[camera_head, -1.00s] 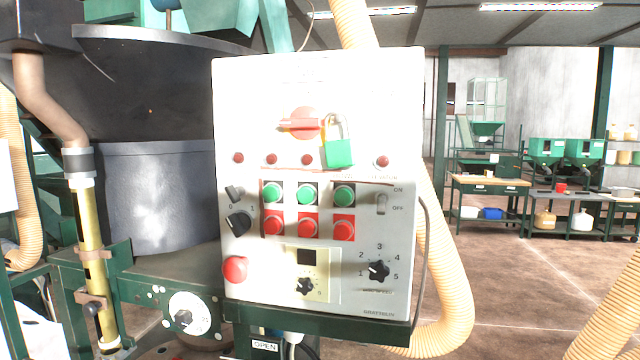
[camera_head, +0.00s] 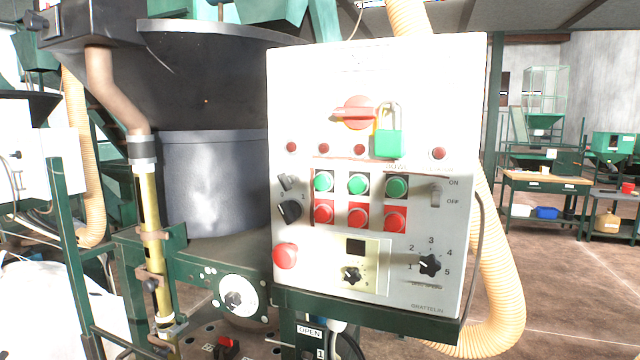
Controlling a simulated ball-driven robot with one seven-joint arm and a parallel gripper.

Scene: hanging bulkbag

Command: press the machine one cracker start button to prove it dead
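The machine's control panel (camera_head: 380,225) is a white box facing me near the middle of the head view. It carries a row of three green buttons, the left one (camera_head: 323,181), the middle one (camera_head: 358,184) and the right one (camera_head: 396,187). Three red buttons (camera_head: 359,216) sit below them. I cannot read which button is for the cracker. A red rotary isolator (camera_head: 357,113) has its handle roughly horizontal, with a green padlock (camera_head: 389,143) hanging at its right. A red mushroom button (camera_head: 285,256) is at lower left. My gripper is not in view.
A dark hopper and grey drum (camera_head: 215,180) stand behind the panel at left. A corrugated hose (camera_head: 498,290) runs down behind its right side. A "OPEN" label (camera_head: 311,331) is below. Open floor (camera_head: 560,290) lies at right, with benches (camera_head: 545,183) farther back.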

